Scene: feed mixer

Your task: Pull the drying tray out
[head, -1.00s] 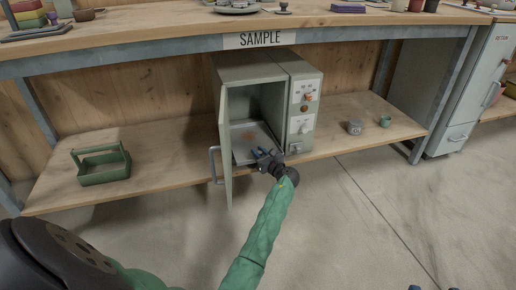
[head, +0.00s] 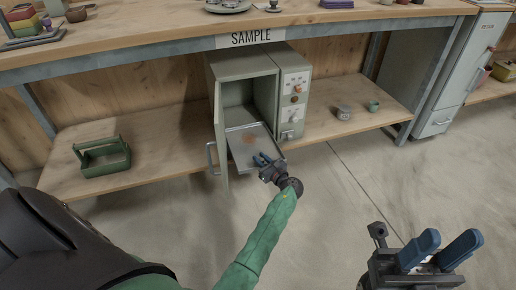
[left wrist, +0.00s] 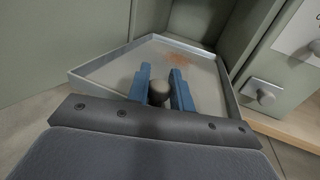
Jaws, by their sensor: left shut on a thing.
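The drying tray (head: 240,152) is a shallow grey metal tray with a reddish-brown smear on its floor. It sticks partly out of the open grey-green cabinet (head: 240,72), with its back part still inside. My left gripper (head: 264,160) is at the tray's front edge. In the left wrist view its blue fingers (left wrist: 160,88) are closed around a round knob (left wrist: 159,93) at the front of the tray (left wrist: 90,72). My right gripper (head: 440,250) is at the lower right of the head view, over the floor, its blue fingers apart and empty.
The cabinet door (head: 220,145) stands open at the left of the tray, with a bar handle. A control panel (head: 294,95) is on the right. The floor in front is clear.

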